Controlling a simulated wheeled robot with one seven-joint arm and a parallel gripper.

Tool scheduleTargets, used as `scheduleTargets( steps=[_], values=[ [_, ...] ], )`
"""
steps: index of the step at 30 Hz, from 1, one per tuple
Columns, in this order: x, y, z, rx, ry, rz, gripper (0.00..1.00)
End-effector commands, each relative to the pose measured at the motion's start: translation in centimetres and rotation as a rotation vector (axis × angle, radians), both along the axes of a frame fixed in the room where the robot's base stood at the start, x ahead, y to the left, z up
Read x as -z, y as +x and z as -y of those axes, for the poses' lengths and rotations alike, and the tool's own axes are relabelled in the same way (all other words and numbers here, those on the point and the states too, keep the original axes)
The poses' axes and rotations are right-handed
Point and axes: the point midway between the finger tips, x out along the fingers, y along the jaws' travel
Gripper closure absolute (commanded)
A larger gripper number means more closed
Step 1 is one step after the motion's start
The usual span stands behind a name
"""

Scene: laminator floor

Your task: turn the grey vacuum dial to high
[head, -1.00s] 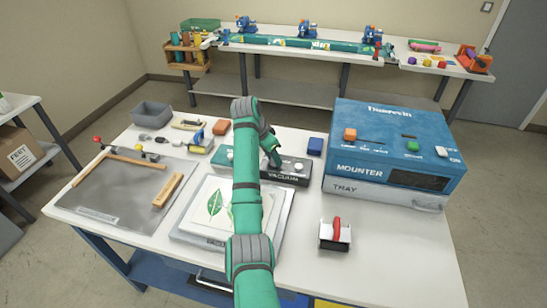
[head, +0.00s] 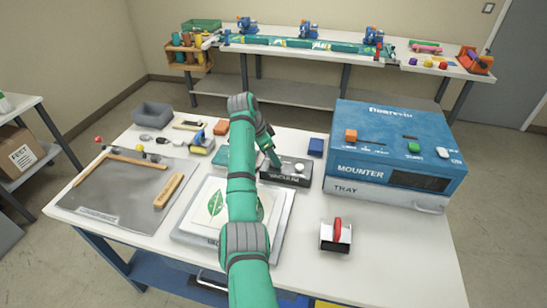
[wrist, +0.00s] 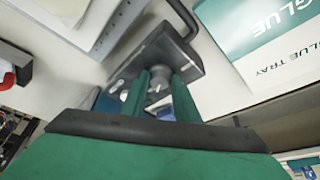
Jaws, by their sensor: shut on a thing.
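The dark vacuum box (head: 291,177) stands on the table behind the white picture sheet, and its front lettering is partly readable. In the wrist view, the grey dial (wrist: 160,54) sits on the dark box between my two green fingertips. My gripper (wrist: 160,78) is shut on the dial, with a finger on each side. In the head view, my gripper (head: 273,160) comes down on the left part of the box and hides the dial. The dial's setting cannot be read.
The blue mounter (head: 395,150) stands close on the right, with a small blue block (head: 316,147) beside the box. A pale box marked GLUE (wrist: 275,40) is near my gripper. The table's front right is mostly clear.

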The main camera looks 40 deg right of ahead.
Motion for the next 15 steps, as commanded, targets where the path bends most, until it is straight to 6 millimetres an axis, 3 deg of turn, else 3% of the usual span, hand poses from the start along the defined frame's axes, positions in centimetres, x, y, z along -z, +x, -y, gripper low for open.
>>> scheduleTargets(
  steps=[2,3,4,15],
  values=[
    [0.07,0.07,-0.03,-0.002,0.001,0.002,0.94],
    [0.07,0.07,-0.03,-0.002,0.001,0.002,0.62],
    [0.07,0.06,-0.02,-0.002,0.001,0.002,0.55],
    [-0.25,0.05,-0.12,0.000,0.000,0.001,0.54]
  ],
)
